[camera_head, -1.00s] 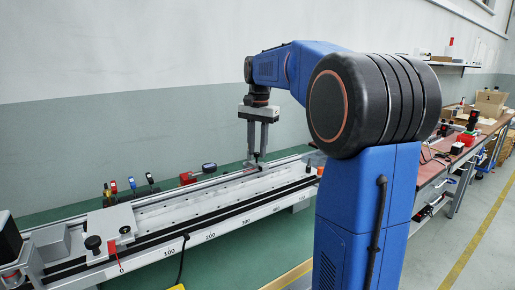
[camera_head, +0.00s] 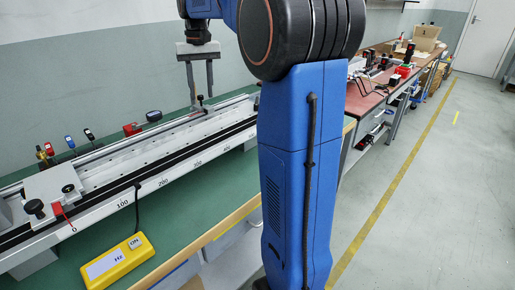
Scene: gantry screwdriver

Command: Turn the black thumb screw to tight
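A grey carriage block (camera_head: 55,180) sits on the left part of the long rail (camera_head: 115,172). Two black round knobs show at it: a larger black knob (camera_head: 34,207) at its front left and a smaller black knob (camera_head: 68,188) at its front right. I cannot tell from this view which is the thumb screw or how tight either is. My gripper (camera_head: 201,103) points down over the far part of the rail, well right of the carriage. Its fingers are apart; a small dark part shows between or behind the tips.
Screwdrivers with coloured handles (camera_head: 68,142) stand behind the rail. A red-and-black tool (camera_head: 132,128) lies further right. A cluttered red-topped bench (camera_head: 372,95) is at the right.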

